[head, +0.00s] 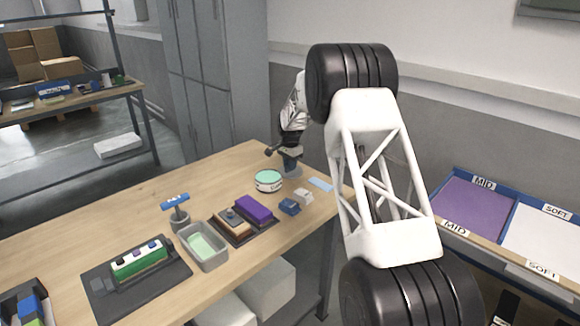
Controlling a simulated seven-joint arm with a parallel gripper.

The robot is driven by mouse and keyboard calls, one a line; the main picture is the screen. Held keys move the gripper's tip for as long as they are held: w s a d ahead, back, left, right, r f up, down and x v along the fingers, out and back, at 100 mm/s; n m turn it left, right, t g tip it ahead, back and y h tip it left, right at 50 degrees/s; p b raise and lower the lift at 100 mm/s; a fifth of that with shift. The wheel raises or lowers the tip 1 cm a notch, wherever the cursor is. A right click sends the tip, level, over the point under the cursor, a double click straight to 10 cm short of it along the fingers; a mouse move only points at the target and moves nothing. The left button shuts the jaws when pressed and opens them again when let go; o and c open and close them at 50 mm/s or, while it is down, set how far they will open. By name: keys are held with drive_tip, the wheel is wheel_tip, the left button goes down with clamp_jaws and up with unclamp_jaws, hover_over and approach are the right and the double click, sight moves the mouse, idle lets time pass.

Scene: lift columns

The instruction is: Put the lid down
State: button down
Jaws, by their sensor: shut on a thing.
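My gripper (290,153) is at the far right part of the wooden table, small in the head view and partly dark against the wall. It is shut on a small grey, round-looking piece (291,170), which seems to be the lid. I cannot tell whether this piece touches the table or hangs just above it. A round white tin with a teal top (268,181) stands just to the left of and nearer than the gripper. My forearm covers the area right of the gripper.
A light blue card (320,184), a blue block (289,207) and a white block (304,196) lie near the tin. A dark tray with a purple block (254,209), a grey bin (206,257) and a blue-topped handle (175,201) stand further left. Bare wood (120,210) lies behind them.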

drive_tip(key=shift+f, duration=0.25)
drive_tip(key=shift+f, duration=0.1)
drive_tip(key=c, duration=1.1)
unclamp_jaws()
wheel_tip(320, 180, up, 12)
drive_tip(key=shift+r, duration=0.15)
idle(0.5)
